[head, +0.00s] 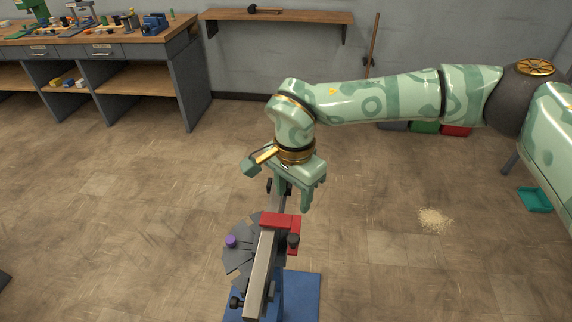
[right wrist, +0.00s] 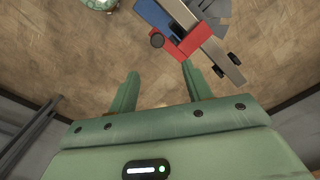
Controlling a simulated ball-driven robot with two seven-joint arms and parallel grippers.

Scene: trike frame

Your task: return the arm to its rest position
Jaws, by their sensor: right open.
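My right arm (head: 380,98) comes in from the right and bends down at the wrist. My right gripper (head: 308,192) points down over the far end of a grey metal bar (head: 261,270). In the right wrist view the two fingers of my right gripper (right wrist: 160,82) are spread apart with nothing between them. The bar carries a red block (head: 282,221), which shows beyond the fingers in the right wrist view (right wrist: 186,46). My left gripper is not in view.
The bar stands on a blue base (head: 303,292), beside fanned grey plates (head: 238,262) with a purple knob (head: 231,241). A workbench (head: 110,45) stands at the back left and a wall shelf (head: 285,16) at the back.

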